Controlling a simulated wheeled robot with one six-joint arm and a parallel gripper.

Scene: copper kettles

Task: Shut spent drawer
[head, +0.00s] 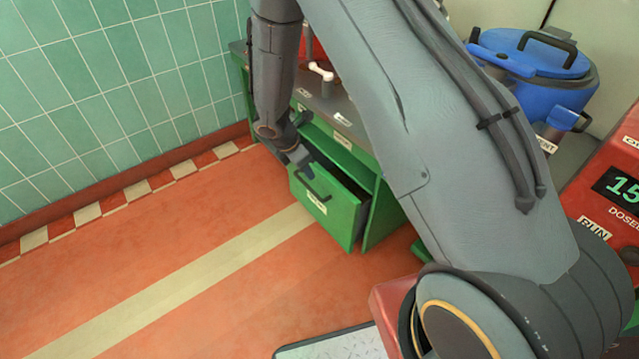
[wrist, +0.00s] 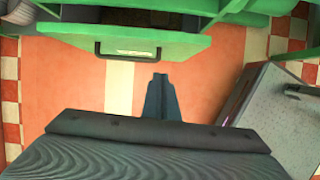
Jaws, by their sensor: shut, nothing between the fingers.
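The green drawer (head: 325,210) sticks partly out of a green cabinet at floor level, with its dark inside showing. Its front has a black bar handle and a small white label too small to read. In the wrist view the drawer front (wrist: 190,45) spans the top, with the handle at its left half. My gripper (head: 299,157) is shut and empty, by the drawer's upper front edge in the head view. In the wrist view my gripper (wrist: 160,77) points at the drawer front, with floor showing between. Whether it touches the drawer I cannot tell.
A dark counter (head: 352,118) tops the cabinet. A blue lidded container (head: 530,75) and a red machine with a lit 15 (head: 590,190) stand to the right. In the wrist view a grey box with a handle (wrist: 275,115) lies right. Orange floor (head: 170,240) is clear before the drawer.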

